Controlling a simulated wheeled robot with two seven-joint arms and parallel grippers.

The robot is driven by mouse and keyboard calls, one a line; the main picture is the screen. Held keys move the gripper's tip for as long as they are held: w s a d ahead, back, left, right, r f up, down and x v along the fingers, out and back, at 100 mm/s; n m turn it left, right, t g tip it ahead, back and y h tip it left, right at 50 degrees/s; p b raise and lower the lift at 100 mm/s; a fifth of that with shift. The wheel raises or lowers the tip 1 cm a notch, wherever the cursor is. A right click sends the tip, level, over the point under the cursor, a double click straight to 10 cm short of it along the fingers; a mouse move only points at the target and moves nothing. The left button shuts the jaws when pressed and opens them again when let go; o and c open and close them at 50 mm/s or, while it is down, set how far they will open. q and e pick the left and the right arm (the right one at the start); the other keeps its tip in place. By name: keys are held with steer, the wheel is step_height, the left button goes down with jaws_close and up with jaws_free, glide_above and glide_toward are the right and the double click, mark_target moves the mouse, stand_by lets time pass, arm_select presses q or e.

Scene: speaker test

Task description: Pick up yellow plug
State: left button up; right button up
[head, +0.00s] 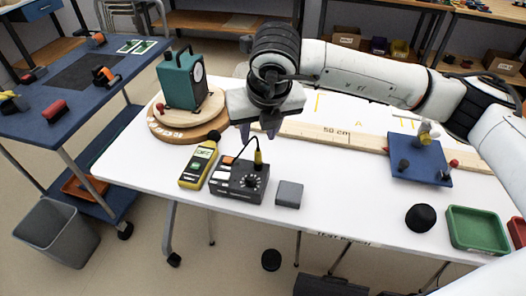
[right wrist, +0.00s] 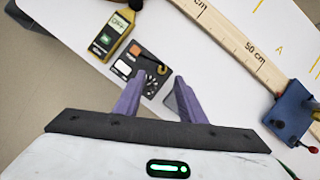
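The yellow plug (head: 258,157) stands upright in the top of a dark grey box (head: 226,184) with a dial, with a thin black piece rising from it. The plug also shows in the right wrist view (right wrist: 161,69), just beyond my fingertips. My right gripper (head: 260,130) hangs above and slightly behind the box, its purple fingers pointing down. In the right wrist view my right gripper (right wrist: 157,85) is open, with a clear gap between the fingers and nothing held. The plug appears apart from both fingers. My left gripper is not in view.
A yellow sound meter (head: 198,164) lies left of the box and a grey block (head: 289,194) right of it. Behind are a teal speaker (head: 182,80) on a wooden turntable (head: 160,128) and a wooden ruler (head: 325,133). A blue plate (head: 421,172) with knobs stands right.

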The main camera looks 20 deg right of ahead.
mark_target(258, 151)
steer(key=x, duration=0.5)
steer(key=shift+d+p, duration=0.2)
steer(key=shift+p, duration=0.1)
steer(key=x, duration=0.2)
steer(key=p+x, duration=0.1)
steer(key=x, duration=0.1)
steer(key=shift+s+d+f, duration=0.15)
steer(key=shift+s+f, duration=0.05)
steer(key=shift+f, duration=0.05)
steer(key=shift+w+f, duration=0.2)
steer(key=shift+f, duration=0.15)
steer(key=shift+c, duration=0.2)
jaws_close()
